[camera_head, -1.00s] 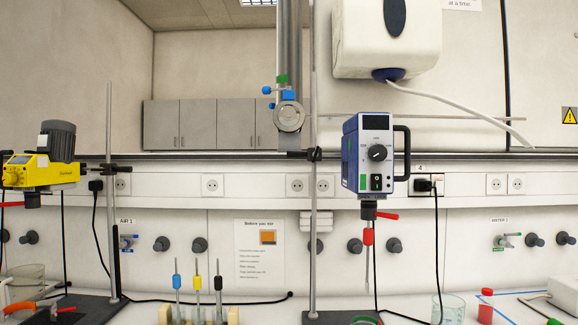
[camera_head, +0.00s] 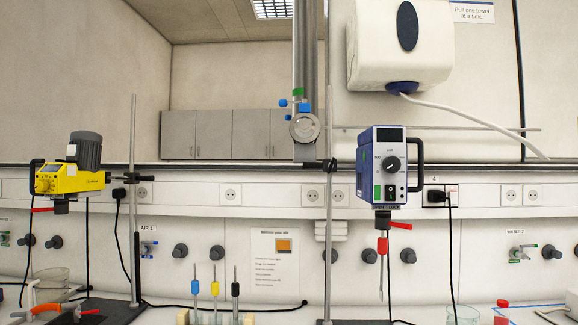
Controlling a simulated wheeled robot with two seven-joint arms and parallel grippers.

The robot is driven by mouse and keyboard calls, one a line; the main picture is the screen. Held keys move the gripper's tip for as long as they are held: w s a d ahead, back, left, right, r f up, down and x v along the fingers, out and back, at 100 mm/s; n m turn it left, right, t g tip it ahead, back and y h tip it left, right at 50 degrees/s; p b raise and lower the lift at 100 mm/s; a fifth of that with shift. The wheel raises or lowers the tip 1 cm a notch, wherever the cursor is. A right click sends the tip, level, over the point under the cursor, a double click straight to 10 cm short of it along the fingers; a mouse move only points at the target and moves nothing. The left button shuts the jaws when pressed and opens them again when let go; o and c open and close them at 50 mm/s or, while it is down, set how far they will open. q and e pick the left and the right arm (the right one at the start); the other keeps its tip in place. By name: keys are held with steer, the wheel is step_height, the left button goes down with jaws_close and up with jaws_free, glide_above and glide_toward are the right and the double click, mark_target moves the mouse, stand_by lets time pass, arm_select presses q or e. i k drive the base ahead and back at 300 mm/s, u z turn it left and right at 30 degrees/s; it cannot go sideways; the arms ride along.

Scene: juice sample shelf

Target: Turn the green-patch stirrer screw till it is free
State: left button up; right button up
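The green-patch stirrer (camera_head: 389,165) is a blue and white box with a dial, a black side handle and a green patch (camera_head: 377,192) on its lower front. It is mounted at a thin upright rod (camera_head: 329,220). Below its "OPEN LOCK" label (camera_head: 387,208) a red lever screw (camera_head: 401,226) points right from the dark chuck (camera_head: 382,220). A thin shaft with a red sleeve (camera_head: 382,245) hangs under the chuck. Neither of my grippers is in view, and nothing touches the stirrer.
A yellow stirrer (camera_head: 68,178) with its own red lever (camera_head: 42,210) stands at left. A rack (camera_head: 183,318) with blue, yellow and black-collared rods stands at front centre. A glass beaker (camera_head: 465,315) and red-capped vessel (camera_head: 502,312) stand at lower right. A towel dispenser (camera_head: 400,45) hangs above.

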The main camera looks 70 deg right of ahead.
mark_target(331, 165)
steer(key=k, duration=0.6)
steer(key=z, duration=0.8)
